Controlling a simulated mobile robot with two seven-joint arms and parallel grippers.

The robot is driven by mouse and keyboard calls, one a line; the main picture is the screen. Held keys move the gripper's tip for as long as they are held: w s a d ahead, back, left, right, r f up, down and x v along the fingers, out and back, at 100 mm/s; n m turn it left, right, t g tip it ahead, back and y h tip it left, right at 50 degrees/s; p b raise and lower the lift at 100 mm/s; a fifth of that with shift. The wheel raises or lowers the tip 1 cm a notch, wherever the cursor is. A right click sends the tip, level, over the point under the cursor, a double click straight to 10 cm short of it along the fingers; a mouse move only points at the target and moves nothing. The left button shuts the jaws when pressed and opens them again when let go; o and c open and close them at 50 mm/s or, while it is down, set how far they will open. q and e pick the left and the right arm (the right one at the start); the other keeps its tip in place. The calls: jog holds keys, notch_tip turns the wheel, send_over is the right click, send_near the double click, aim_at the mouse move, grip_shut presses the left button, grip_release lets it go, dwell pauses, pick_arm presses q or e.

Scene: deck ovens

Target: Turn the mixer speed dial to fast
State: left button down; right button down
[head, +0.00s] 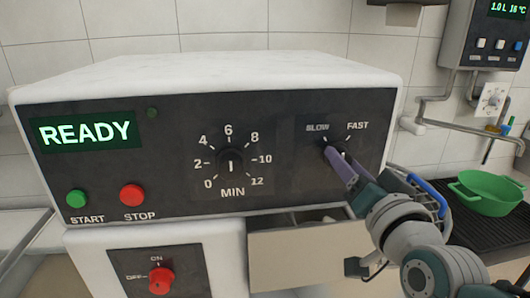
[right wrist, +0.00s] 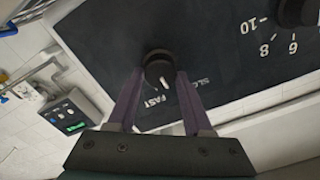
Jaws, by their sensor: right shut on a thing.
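The mixer speed dial is a small black knob at the right of the control panel, between the labels SLOW and FAST. In the head view my right gripper (head: 341,160) covers much of it. In the right wrist view the speed dial (right wrist: 158,66) sits between the two purple fingers of my right gripper (right wrist: 160,82), which is shut on it. Its white pointer line appears to lie between the SLOW and FAST labels, not clearly on either. My left gripper is in neither view.
The panel (head: 290,195) also carries a lit READY display (head: 85,132), a minute dial (head: 230,162), a green START button (head: 76,198) and a red STOP button (head: 132,195). A red ON/OFF knob (head: 161,281) is below. A green bowl (head: 487,195) stands at right.

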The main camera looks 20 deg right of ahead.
jog(key=shift+d+f+m, duration=0.1)
jog(key=shift+m, duration=3.7)
jog(key=shift+c, duration=1.6)
grip_release()
jog(key=v, duration=1)
jog(key=shift+b, duration=0.4)
